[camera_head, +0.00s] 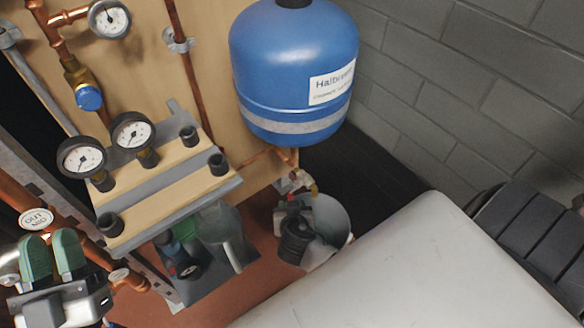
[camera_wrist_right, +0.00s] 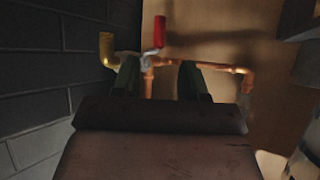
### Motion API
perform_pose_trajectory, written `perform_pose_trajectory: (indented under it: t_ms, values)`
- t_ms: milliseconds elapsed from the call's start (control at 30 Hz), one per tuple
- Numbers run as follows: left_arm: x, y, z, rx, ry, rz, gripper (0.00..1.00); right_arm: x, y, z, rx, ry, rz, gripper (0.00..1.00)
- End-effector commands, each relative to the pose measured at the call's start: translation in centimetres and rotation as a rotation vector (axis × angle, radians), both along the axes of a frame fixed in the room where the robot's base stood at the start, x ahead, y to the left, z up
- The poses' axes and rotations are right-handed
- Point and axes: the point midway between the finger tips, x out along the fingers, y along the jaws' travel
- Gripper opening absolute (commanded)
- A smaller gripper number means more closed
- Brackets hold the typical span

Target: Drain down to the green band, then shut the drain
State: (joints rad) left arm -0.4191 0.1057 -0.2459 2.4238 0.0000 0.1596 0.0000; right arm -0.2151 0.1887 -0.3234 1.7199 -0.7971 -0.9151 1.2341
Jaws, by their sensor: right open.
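The drain valve has a red lever (camera_wrist_right: 159,32) and a brass outlet (camera_wrist_right: 107,50). In the right wrist view the lever points up, and copper pipe runs right from the valve. My right gripper (camera_wrist_right: 158,76) is open, its two dark fingers either side of the valve in the picture; contact cannot be told. In the head view dark parts of my right gripper (camera_head: 293,222) partly cover a pale bucket (camera_head: 332,222) below the valve. My left gripper (camera_head: 52,252) is open and empty at lower left. A round gauge (camera_head: 110,19) is at top left; its green band is unreadable.
A blue expansion vessel (camera_head: 292,75) hangs on the wooden panel above the bucket. Two more gauges (camera_head: 81,157) (camera_head: 133,130) stand by a wooden shelf (camera_head: 165,185). A grey block wall (camera_head: 450,80) bounds the right side. A tag (camera_head: 36,219) hangs near my left gripper.

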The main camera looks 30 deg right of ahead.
Motion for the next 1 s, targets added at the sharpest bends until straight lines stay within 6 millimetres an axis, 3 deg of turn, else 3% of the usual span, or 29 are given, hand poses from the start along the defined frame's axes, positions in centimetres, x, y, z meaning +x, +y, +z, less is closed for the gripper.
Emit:
perform_pose_trajectory:
  t_ms: [300,1000]
  values:
    - [1.1,0.1,-1.9,0.049,0.174,0.010,0.31,-1.7,1.0,1.3,0.000,0.000,0.001,0.43]
    - [1.1,0.1,-2.0,0.051,0.181,0.009,0.31,-1.7,1.0,1.4,0.000,-0.001,0.002,0.43]
